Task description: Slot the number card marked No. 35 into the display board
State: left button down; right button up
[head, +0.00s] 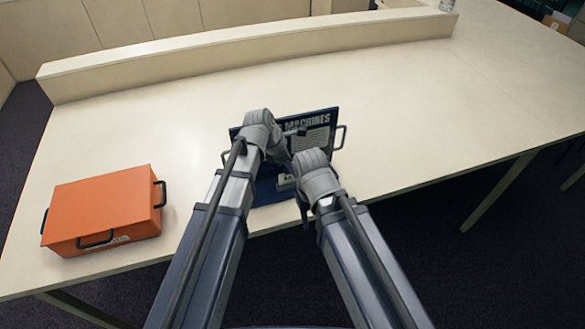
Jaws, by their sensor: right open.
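The dark blue display board (325,117) stands near the table's front edge, with "MACHINES" lettered at its top and a pale printed panel below. My two arms cover much of it. A small pale piece with dark marks (285,182) shows low between my arms; I cannot tell whether it is the No. 35 card. My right gripper (303,208) is open at the board's lower front, partly hidden by its own wrist. My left gripper (288,143) is in front of the board's upper part, mostly hidden by its wrist, and its jaws cannot be made out.
An orange box (105,208) with black handles sits on the pale table (430,120) to the left. A low raised ledge (250,50) runs along the back. A clear bottle (447,5) stands at the far right. The table right of the board is clear.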

pick_arm(q)
jog(key=shift+f+b, duration=0.3)
jog(key=shift+f, duration=0.05)
dwell(0.5)
jog(key=c, duration=0.8)
grip_release()
jog(key=shift+o, duration=0.2)
jog(key=shift+r, duration=0.2)
jog(key=shift+r+p, duration=3.65)
jog(key=shift+p, duration=0.15)
